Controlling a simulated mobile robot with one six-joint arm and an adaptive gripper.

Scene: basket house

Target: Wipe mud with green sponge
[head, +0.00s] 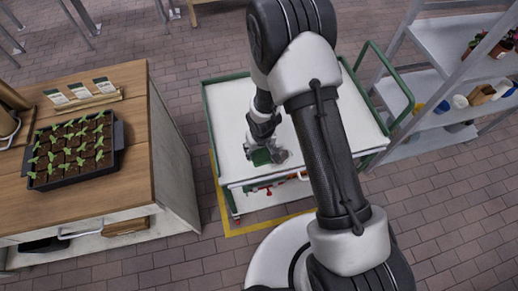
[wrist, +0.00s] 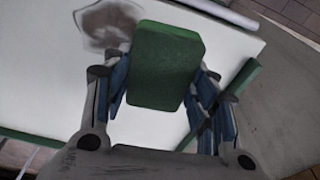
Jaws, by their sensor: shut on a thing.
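My gripper (head: 262,148) is over the white top of the cart (head: 228,112), near its front edge. It is shut on the green sponge (wrist: 165,65), which sits between the two fingers; the fingers (wrist: 160,88) also show in the wrist view. The sponge also shows as a small green patch in the head view (head: 262,158). In the wrist view a brown smear of mud (wrist: 108,25) lies on the white surface, just beyond the sponge to the upper left. I cannot tell whether the sponge touches the surface. The mud is not clear in the head view.
A wooden bench (head: 150,95) with a seedling tray (head: 72,178) stands on the left. A grey shelf (head: 440,45) with pots stands on the right. The cart has a green handle rail (head: 400,85) on its right and red-handled items (head: 268,190) below. Brick floor is open in front.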

